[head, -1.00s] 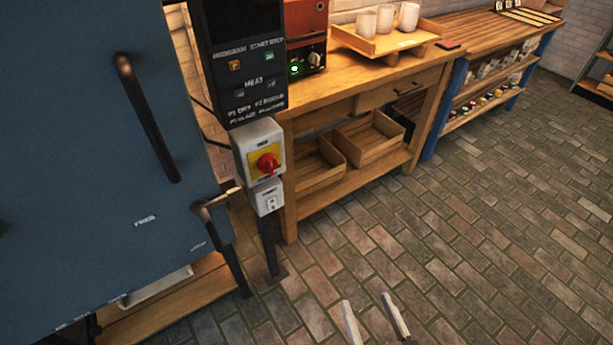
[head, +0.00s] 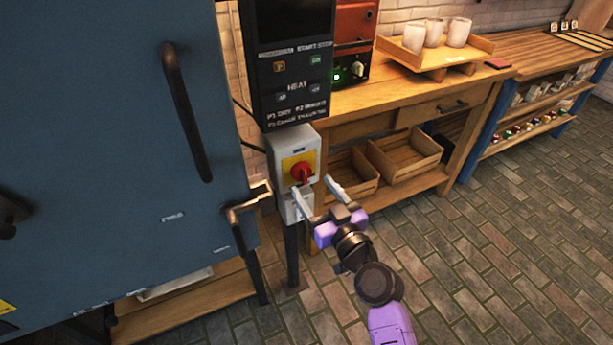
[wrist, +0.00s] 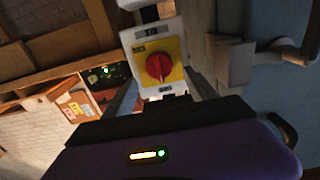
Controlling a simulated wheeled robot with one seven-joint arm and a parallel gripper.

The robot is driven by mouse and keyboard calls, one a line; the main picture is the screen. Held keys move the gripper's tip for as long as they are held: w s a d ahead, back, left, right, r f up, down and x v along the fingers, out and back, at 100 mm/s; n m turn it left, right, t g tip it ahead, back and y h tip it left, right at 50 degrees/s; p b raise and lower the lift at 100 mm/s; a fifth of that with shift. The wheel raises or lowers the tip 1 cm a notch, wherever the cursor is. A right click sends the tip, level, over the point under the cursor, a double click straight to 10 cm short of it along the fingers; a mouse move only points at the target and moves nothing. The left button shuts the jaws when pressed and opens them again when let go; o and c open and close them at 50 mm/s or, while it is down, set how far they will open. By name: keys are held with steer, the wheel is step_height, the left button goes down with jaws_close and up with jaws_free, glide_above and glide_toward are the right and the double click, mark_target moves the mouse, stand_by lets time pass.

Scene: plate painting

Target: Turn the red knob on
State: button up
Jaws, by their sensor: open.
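The red knob (head: 302,173) sits on a yellow plate on a grey switch box (head: 283,150), mounted on a post beside the blue kiln. In the wrist view the red knob (wrist: 158,67) is near the upper middle on its yellow plate (wrist: 178,74). My gripper (head: 318,187) is in front of and just below the knob, its two pale fingers spread and pointing up toward the box. Nothing is between the fingers. I cannot tell from the views whether a finger touches the box.
The blue kiln door (head: 110,130) with its long handle (head: 186,110) fills the left. A lower latch handle (head: 245,203) juts out close to the switch box. A wooden workbench (head: 400,100) with crates (head: 405,155) stands to the right. The brick floor on the right is clear.

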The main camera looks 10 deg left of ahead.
mark_target(306, 176)
steer(key=shift+x, duration=2.45)
steer(key=c, duration=1.3)
